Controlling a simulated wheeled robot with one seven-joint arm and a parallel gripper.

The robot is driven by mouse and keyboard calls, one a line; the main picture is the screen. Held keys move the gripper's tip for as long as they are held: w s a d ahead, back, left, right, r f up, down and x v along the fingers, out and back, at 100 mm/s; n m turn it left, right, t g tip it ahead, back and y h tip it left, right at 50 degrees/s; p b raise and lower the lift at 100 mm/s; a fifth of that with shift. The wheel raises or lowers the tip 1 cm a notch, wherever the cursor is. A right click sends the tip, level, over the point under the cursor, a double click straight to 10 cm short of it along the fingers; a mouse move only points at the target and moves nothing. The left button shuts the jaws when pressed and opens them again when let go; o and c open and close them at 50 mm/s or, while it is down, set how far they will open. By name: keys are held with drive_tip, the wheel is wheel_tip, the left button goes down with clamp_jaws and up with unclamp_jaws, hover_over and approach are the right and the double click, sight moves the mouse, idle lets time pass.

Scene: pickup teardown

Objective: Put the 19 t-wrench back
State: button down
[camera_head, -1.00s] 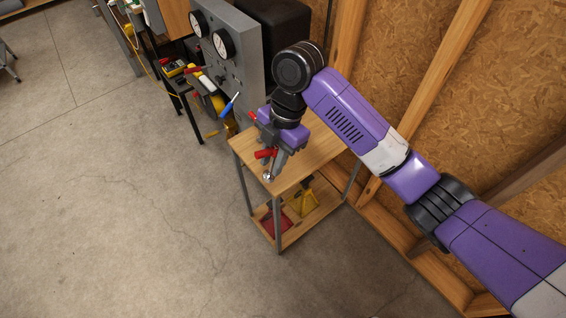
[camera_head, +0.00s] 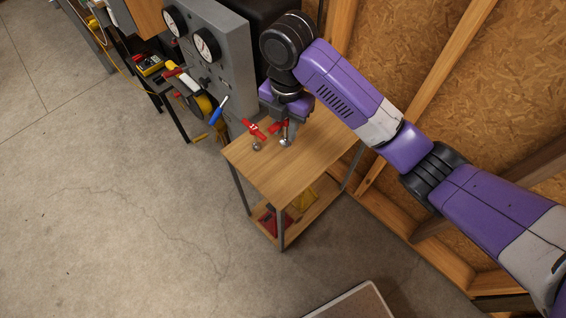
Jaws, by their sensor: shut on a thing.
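My gripper (camera_head: 290,130) is shut on a t-wrench (camera_head: 279,127) with a red handle and a silver socket end. It is over the back part of the small wooden table (camera_head: 285,172). The socket points down, close to the tabletop; I cannot tell whether it touches. A second red-handled t-wrench (camera_head: 253,128) stands just left of it, its silver end at the tabletop. My gripper partly hides the held wrench. Size marks are too small to read.
A grey panel with round gauges (camera_head: 207,44) stands behind the table. A blue-handled tool (camera_head: 219,107) and yellow tools hang at its left. The front of the tabletop is clear. A lower shelf holds red and yellow items. A stud wall (camera_head: 440,90) is at the right.

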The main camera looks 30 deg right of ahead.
sight(286, 138)
drive_tip(key=shift+s+f+b, duration=0.1)
drive_tip(key=shift+f+b, duration=3.35)
drive_tip(key=shift+f, duration=5.6)
drive_tip(key=c, duration=1.1)
unclamp_jaws()
drive_tip(key=shift+c, duration=0.2)
drive_tip(key=shift+r, duration=0.5)
wheel_tip(286, 138, up, 11)
drive_tip(key=p, duration=0.5)
drive_tip(key=shift+d, duration=0.1)
